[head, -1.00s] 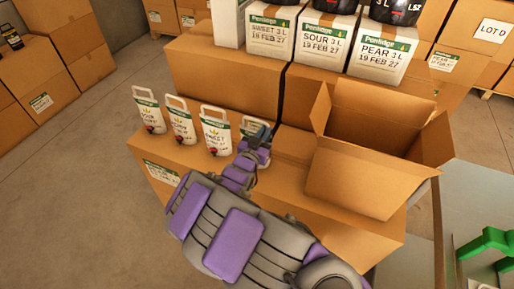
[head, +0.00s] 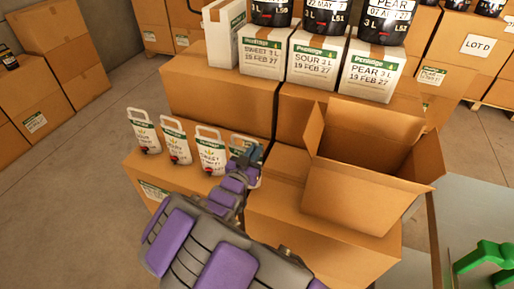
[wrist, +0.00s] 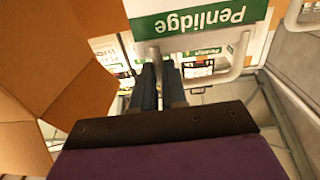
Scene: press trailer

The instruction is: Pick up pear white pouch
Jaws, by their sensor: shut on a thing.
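Several white pouches with green-topped labels and loop handles stand in a row on a cardboard box (head: 270,230). My gripper (head: 252,157) is at the rightmost white pouch (head: 237,141) and hides most of it. In the wrist view that white pouch (wrist: 195,22) appears upside down, with "Penlidge" on its green band. My gripper (wrist: 161,68) is shut there on its handle. Its flavour text is not readable. The third pouch (head: 210,152) reads SWEET. The first pouch (head: 144,133) and second pouch (head: 176,143) are hard to read.
An open cardboard carton (head: 350,205) stands just right of my gripper. Behind the row, larger boxes carry a white PEAR 3 L carton (head: 370,72), with SOUR and SWEET cartons beside it. A metal table (head: 455,225) holds a green object at right.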

